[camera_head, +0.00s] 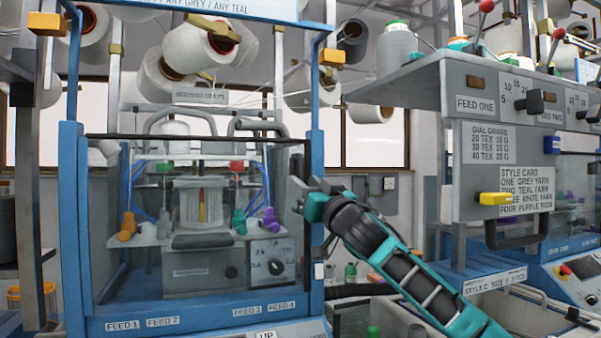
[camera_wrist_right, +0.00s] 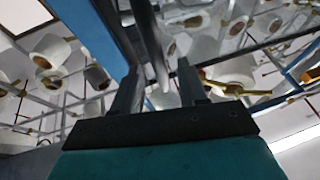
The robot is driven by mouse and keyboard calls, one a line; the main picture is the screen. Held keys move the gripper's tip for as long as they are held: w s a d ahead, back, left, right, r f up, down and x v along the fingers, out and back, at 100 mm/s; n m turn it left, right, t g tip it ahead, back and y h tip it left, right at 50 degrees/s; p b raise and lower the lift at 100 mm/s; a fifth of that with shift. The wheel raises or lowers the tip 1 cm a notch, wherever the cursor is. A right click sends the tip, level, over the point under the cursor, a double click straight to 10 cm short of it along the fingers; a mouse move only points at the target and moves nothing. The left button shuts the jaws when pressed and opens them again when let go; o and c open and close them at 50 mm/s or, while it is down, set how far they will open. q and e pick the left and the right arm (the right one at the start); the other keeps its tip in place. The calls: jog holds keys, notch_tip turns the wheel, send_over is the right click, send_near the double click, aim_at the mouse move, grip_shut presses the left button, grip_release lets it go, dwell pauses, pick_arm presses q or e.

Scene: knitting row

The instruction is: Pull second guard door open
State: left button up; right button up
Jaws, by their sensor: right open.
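The guard door (camera_head: 200,137) is a clear panel with a thin dark frame on the front of the blue-framed knitting machine (camera_head: 72,230). It looks closed or nearly so. My right gripper (camera_head: 306,196) is at the door's right edge, beside the blue post. In the right wrist view my right gripper (camera_wrist_right: 157,90) is open. A dark bar with a pale, rounded lower part (camera_wrist_right: 155,50) runs between or just beyond its fingers; I cannot tell whether they touch it. The door's handle is not clear in the head view. My left gripper is not in view.
A grey panel (camera_head: 480,150) with a style card and a yellow lever stands at the right. Another blue machine (camera_head: 560,280) with a red button is below it. Large yarn cones (camera_head: 197,45) hang above. A grey post (camera_head: 28,200) stands at the left.

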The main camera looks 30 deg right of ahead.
jog(key=shift+p+x, duration=0.3)
jog(key=shift+x, duration=1.15)
jog(key=shift+c, duration=0.3)
grip_shut()
